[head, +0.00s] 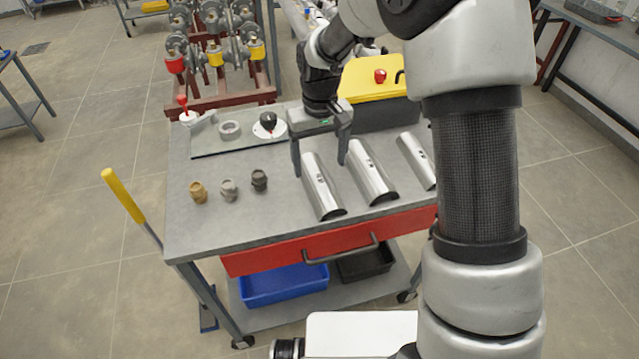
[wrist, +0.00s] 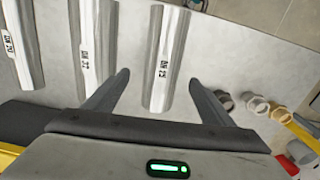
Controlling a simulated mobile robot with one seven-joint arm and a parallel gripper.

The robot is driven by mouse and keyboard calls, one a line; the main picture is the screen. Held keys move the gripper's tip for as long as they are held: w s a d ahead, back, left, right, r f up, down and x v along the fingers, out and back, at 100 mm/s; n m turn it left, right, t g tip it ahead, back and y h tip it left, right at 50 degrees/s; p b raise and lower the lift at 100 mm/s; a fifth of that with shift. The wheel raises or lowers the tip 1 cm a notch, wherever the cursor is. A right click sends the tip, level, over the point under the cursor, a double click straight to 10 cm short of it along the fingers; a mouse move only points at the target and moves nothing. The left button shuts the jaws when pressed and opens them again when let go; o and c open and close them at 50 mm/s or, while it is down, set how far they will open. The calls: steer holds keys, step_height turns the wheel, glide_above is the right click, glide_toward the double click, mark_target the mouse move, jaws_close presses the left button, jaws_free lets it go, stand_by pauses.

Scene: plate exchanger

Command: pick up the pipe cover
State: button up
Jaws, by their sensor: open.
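Three silver half-round pipe covers lie side by side on the grey cart top: a left one (head: 322,190), a middle one (head: 371,172) and a right one (head: 416,158). Each bears a small label. My gripper (head: 319,168) is open and empty, pointing down at the far end of the left cover. In the wrist view my gripper (wrist: 160,80) has its fingers on either side of that same cover (wrist: 166,55), whose label seems to read DN 25. The middle cover (wrist: 97,50) is outside the fingers. Whether the fingertips are above or level with the cover is unclear.
Several small fittings, including a brass one (head: 198,192), stand left of the covers. A glossy plate (head: 205,142) with a ring and a black knob lies behind. A yellow-lidded box (head: 375,80) stands at the back right.

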mark_target(319, 179)
steer(key=f, duration=0.2)
steer(key=s+f, duration=0.1)
steer(key=f, duration=0.1)
steer(key=shift+s+f, duration=0.1)
steer(key=shift+f, duration=0.55)
steer(key=c, duration=1)
